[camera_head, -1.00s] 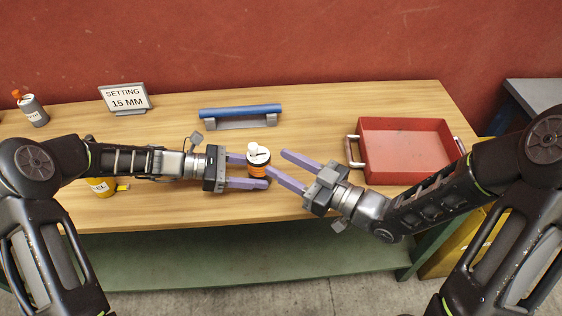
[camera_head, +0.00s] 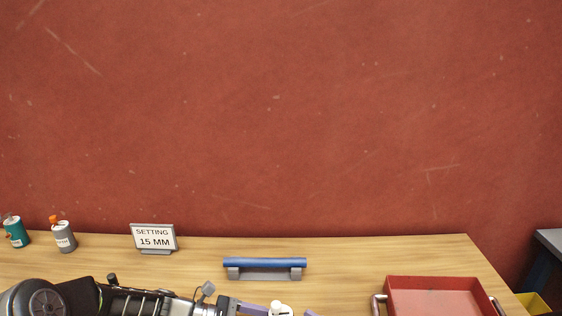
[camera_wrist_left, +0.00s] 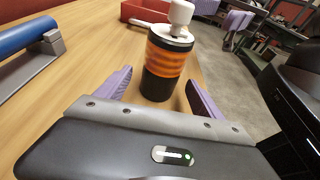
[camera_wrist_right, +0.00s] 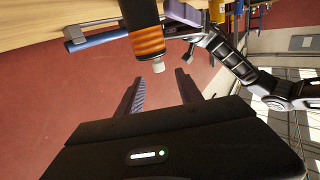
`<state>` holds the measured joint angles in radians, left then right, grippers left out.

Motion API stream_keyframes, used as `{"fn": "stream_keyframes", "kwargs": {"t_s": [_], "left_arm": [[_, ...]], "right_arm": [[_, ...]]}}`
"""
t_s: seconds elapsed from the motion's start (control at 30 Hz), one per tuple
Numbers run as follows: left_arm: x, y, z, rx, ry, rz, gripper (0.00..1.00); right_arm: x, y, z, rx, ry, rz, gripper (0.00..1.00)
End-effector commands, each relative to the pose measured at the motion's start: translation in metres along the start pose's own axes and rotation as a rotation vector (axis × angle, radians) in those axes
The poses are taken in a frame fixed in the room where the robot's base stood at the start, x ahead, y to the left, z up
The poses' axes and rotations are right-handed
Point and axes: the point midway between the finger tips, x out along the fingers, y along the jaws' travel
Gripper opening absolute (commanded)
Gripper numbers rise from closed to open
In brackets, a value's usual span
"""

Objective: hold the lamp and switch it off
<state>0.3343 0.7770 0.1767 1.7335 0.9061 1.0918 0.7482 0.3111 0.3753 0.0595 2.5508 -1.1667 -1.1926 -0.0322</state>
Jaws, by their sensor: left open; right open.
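The lamp (camera_wrist_left: 165,65) is a black cylinder with a bright orange band and a white knob on top. In the left wrist view it stands upright between the spread purple fingers of my open left gripper (camera_wrist_left: 159,77), with no clear grip on it. In the right wrist view, which is upside down, the lamp (camera_wrist_right: 146,38) shows its white top towards my open, empty right gripper (camera_wrist_right: 160,76), a little beyond the fingertips. In the head view only the lamp's white knob (camera_head: 280,308) shows at the bottom edge; most of both grippers is cut off.
A blue bar on a grey holder (camera_head: 265,264) lies behind the lamp. A red tray (camera_head: 440,296) is at the right. A "SETTING 15 MM" sign (camera_head: 153,237), a grey bottle (camera_head: 63,236) and a teal can (camera_head: 16,232) stand at the back left.

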Motion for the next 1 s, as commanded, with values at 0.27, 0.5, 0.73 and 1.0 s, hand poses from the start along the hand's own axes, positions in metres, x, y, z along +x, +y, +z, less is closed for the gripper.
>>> {"fn": "stream_keyframes", "kwargs": {"t_s": [0.27, 0.5, 0.73, 1.0], "left_arm": [[-0.058, 0.001, -0.001, 0.0, 0.002, 0.004, 0.77], [-0.092, 0.0, 0.0, -0.001, 0.001, 0.001, 0.77], [-0.097, 0.0, 0.0, -0.001, 0.0, 0.0, 0.77], [-0.098, 0.0, 0.004, -0.001, 0.0, 0.0, 0.77]], "right_arm": [[0.0, 0.0, 0.0, 0.0, 0.0, 0.0, 0.43], [0.0, 0.0, 0.0, 0.0, 0.0, 0.0, 0.43], [0.0, 0.0, 0.0, 0.0, 0.0, 0.0, 0.43], [0.0, 0.0, -0.004, 0.0, 0.0, 0.0, 0.43]]}}
